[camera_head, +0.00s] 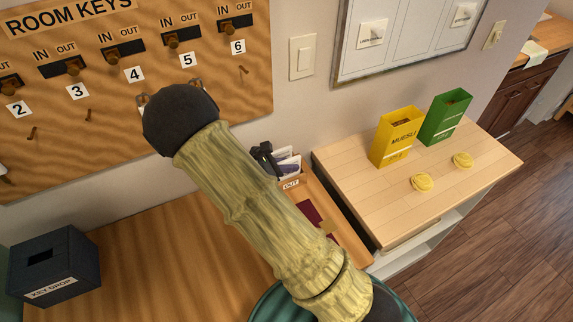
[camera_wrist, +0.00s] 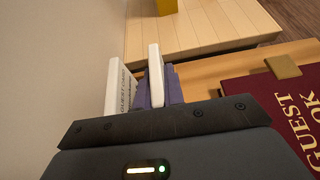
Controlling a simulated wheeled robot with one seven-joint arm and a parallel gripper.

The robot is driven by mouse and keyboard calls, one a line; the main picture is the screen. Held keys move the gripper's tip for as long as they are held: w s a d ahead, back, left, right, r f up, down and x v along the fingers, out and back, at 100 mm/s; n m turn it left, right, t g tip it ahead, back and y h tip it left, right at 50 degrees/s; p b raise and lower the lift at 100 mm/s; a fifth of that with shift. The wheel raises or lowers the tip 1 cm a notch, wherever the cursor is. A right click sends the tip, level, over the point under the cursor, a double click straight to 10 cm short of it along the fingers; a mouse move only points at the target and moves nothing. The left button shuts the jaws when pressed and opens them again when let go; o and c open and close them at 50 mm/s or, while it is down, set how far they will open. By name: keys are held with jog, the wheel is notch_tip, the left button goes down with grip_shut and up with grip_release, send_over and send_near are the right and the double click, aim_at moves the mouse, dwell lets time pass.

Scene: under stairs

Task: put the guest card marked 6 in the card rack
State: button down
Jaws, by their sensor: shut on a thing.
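My gripper (camera_head: 265,158) is low over the desk's back right corner, partly hidden behind my arm in the head view. In the wrist view it is shut on a white card (camera_wrist: 155,76), seen nearly edge-on between the fingers; its number cannot be read. Another white card (camera_wrist: 121,88), with guest-card lettering, stands just left of the held one. In the head view, the wooden card rack labelled OUT (camera_head: 291,184) is right beside the gripper, with white and dark cards showing above its front. I cannot tell whether the held card touches the rack.
A dark red guest book (camera_wrist: 291,112) lies right of the gripper. A wooden counter (camera_head: 350,160) beyond holds a yellow muesli box (camera_head: 397,140) and a green box (camera_head: 446,117). A key board (camera_head: 120,100) hangs on the wall. A dark key-drop box (camera_head: 55,265) is at left.

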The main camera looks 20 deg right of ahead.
jog(key=shift+s+a+f, duration=0.1)
jog(key=shift+s+f, duration=0.05)
jog(key=shift+f, duration=0.05)
jog(key=c, duration=1.5)
grip_release()
jog(key=shift+a, duration=0.1)
jog(key=shift+a+r, duration=0.2)
jog(key=shift+a, duration=0.25)
jog(key=b+v, duration=0.2)
jog(key=v, duration=0.9)
